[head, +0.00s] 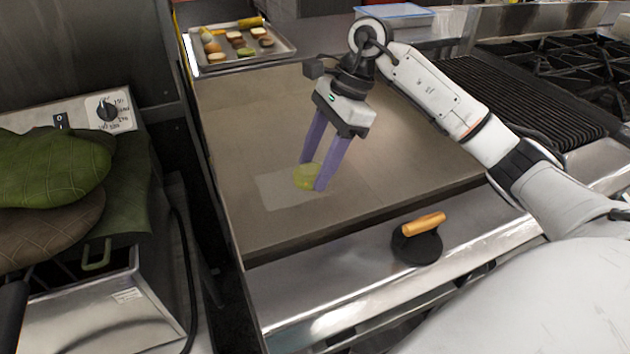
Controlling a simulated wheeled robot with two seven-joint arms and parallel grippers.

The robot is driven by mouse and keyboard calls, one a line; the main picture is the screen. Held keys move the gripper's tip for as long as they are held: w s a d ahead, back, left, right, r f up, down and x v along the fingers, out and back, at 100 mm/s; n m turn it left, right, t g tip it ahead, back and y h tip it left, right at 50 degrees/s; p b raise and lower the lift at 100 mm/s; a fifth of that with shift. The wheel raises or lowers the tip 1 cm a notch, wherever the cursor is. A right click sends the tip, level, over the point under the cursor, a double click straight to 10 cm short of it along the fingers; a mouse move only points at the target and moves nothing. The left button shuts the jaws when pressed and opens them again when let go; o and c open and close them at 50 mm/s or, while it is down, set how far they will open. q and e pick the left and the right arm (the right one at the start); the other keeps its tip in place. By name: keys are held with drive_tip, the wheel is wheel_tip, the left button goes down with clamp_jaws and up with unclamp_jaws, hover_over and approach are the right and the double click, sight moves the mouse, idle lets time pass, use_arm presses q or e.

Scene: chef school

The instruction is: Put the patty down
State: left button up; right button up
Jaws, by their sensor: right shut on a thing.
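My right gripper (313,176) points down over the left front part of the flat griddle (400,180). Its two purple fingers are shut on a small round yellow-green thing, which I take as the patty (304,178). The patty is at the fingertips, over a paler rectangular patch (275,194) on the griddle. I cannot tell whether it touches the surface. The right finger hides part of it. My left gripper is not in view.
A metal tray (290,52) with several food pieces stands at the griddle's back edge. A black press with a wooden handle (424,223) sits on the front ledge. Green oven mitts (50,165) lie at left. The griddle's middle and right are clear.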

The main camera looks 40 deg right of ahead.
drive_tip(key=shift+f, duration=2.15)
drive_tip(key=shift+f, duration=0.1)
drive_tip(key=shift+f, duration=0.15)
drive_tip(key=o, duration=1.2)
